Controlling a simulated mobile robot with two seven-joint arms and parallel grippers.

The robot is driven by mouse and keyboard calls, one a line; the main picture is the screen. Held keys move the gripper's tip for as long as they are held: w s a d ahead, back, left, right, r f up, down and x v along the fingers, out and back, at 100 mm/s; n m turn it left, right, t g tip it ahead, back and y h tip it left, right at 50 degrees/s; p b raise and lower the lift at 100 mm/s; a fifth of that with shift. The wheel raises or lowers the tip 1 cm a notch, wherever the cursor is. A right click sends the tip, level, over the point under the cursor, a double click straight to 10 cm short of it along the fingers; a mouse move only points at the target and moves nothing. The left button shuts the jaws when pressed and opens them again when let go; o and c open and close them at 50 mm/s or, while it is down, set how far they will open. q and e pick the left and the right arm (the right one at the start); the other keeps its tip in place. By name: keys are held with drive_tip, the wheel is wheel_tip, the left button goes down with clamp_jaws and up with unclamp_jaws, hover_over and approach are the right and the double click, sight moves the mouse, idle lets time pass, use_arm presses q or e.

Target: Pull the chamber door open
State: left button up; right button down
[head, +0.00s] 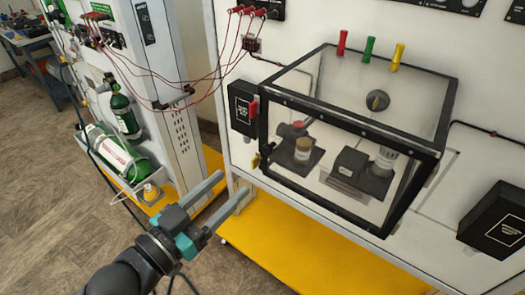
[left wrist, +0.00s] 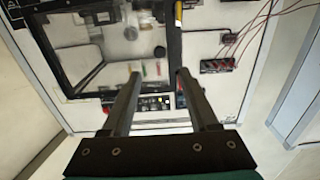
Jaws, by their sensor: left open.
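The clear chamber (head: 330,85) stands out from the white panel. Its front door (head: 345,137) is a see-through pane in a thick black frame and looks closed. A small yellow piece (head: 256,160) shows by the frame's lower left corner. My left gripper (head: 236,184) is open and empty, below and left of that corner, apart from the door. In the left wrist view the black frame (left wrist: 172,45) lies beyond and between the open fingers (left wrist: 159,73), turned over. My right gripper is not in view.
A black box with a red switch (head: 242,106) sits just left of the door. Another black box (head: 497,222) is at lower right. Red wires hang above. A yellow base (head: 290,255) runs below.

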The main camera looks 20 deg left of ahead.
sight(266, 152)
use_arm(q)
drive_tip(key=p+x, duration=0.1)
drive_tip(key=x, duration=1)
drive_tip(key=shift+w, duration=0.15)
clamp_jaws()
idle(0.4)
idle(1.0)
